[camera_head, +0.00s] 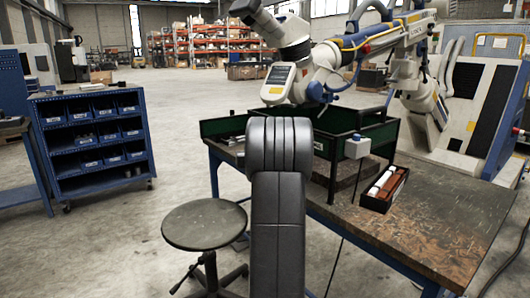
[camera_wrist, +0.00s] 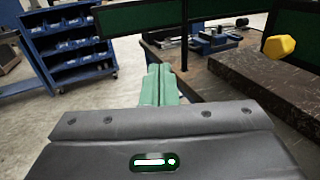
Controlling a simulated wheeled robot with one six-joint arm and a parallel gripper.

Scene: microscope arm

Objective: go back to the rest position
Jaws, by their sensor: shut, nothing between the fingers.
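My gripper (camera_wrist: 160,72) shows in the wrist view as two green fingers pressed together, with nothing between them. It points toward the workbench (camera_wrist: 205,85) edge and the floor beside it. In the head view my dark arm stands upright in the middle and hides the gripper. The white and blue microscope arm (camera_head: 365,42) reaches over the bench from the right, its head with a small screen (camera_head: 279,77) hanging above the green-walled frame (camera_head: 378,132). In the wrist view a yellow knob (camera_wrist: 279,47) is at the upper right, apart from my fingers.
The wooden workbench (camera_head: 430,215) has a small dark tray (camera_head: 376,202) holding white and red pieces. A round stool (camera_head: 204,225) stands at the front left. A blue bin rack (camera_head: 92,140) is at the left, with open floor between it and the bench.

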